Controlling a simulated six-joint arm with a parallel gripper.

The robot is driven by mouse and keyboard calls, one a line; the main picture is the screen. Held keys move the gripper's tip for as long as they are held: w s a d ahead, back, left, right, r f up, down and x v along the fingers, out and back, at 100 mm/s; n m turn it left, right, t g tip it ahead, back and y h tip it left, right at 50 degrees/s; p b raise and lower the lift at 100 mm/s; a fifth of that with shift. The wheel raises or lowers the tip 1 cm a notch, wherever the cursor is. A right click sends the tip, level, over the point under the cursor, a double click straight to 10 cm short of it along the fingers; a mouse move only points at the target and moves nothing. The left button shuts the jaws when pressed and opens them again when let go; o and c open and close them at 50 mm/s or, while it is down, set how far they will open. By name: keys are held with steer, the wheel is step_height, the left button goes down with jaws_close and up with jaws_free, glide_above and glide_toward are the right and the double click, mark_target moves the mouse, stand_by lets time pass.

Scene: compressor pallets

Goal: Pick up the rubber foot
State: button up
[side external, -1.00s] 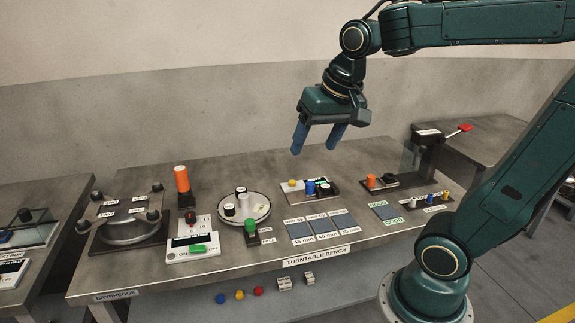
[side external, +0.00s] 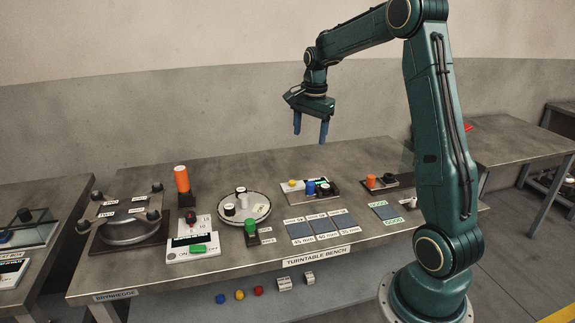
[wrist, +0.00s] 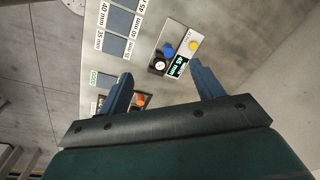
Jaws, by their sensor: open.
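My gripper (side external: 310,134) is open and empty, pointing down above the far part of the bench. In the wrist view its two fingers (wrist: 161,72) stand wide apart with nothing between the tips. I cannot tell for sure which part is the rubber foot. A dark round part (side external: 388,178) sits beside an orange one (side external: 371,181) on a plate at the right, partly near my arm.
A gauge plate carries a blue part (side external: 310,187) and a yellow knob (side external: 292,183); both show in the wrist view. Grey pads (side external: 327,226) lie flat in front.

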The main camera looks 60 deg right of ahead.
steer(key=s+d+f+m+g, duration=0.1)
steer(key=s+d+f+m, duration=0.1)
steer(key=d+f+m, duration=0.65)
steer(key=n, duration=0.3)
glide_above(325, 186)
steer(key=shift+y, duration=0.4)
steer(key=shift+s+d+f, duration=0.1)
steer(key=shift+f, duration=4.8)
steer(key=shift+f, duration=0.1)
steer(key=shift+f, duration=2.5)
steer(key=shift+c, duration=0.5)
steer(key=c, duration=1.1)
steer(key=shift+o, duration=0.2)
steer(key=shift+r, duration=0.15)
step_height(325, 186, up, 20)
